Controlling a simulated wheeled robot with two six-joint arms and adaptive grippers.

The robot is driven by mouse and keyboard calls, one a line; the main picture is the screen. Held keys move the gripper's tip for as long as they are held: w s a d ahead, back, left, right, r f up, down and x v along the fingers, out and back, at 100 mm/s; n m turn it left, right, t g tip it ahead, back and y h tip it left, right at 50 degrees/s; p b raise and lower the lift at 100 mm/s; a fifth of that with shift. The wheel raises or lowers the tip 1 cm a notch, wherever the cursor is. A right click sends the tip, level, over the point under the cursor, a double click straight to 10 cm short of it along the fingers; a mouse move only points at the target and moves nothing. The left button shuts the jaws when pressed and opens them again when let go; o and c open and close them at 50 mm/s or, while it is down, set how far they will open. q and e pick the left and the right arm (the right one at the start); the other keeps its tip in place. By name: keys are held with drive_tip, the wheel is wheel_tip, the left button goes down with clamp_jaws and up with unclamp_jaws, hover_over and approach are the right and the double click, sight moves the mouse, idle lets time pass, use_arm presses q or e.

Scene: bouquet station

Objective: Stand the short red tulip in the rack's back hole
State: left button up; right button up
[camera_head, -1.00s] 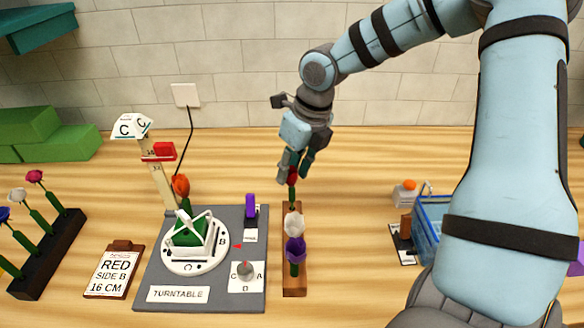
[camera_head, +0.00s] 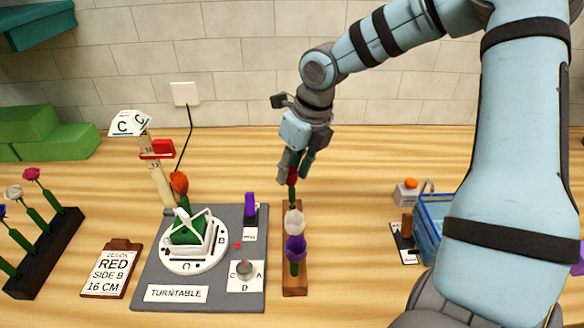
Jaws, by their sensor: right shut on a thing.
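The short red tulip (camera_head: 292,176) is between the fingers of my right gripper (camera_head: 295,170), at the back end of the wooden rack (camera_head: 295,284). Its green stem points down at the rack's back hole; I cannot tell how deep it sits, as the white flower hides the hole. A white flower (camera_head: 293,222) and a purple flower (camera_head: 295,248) stand in the rack in front of it. My right gripper is shut on the red tulip. My left gripper is not in view.
Left of the rack is a grey turntable board (camera_head: 156,285) with an orange-red tulip (camera_head: 180,184) in a white holder. A dark flower rack (camera_head: 48,258) and a card (camera_head: 110,270) stand further left. A blue basket (camera_head: 428,225) is at right.

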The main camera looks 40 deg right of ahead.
drive_tip(key=shift+f+b, duration=0.35)
drive_tip(key=shift+b, duration=0.15)
idle(0.8)
drive_tip(key=o, duration=0.8)
drive_tip(key=shift+r, duration=0.1)
drive_tip(key=shift+p+v, duration=1.65)
drive_tip(key=shift+v, duration=1.6)
drive_tip(key=o, duration=0.6)
drive_tip(key=shift+c, duration=0.2)
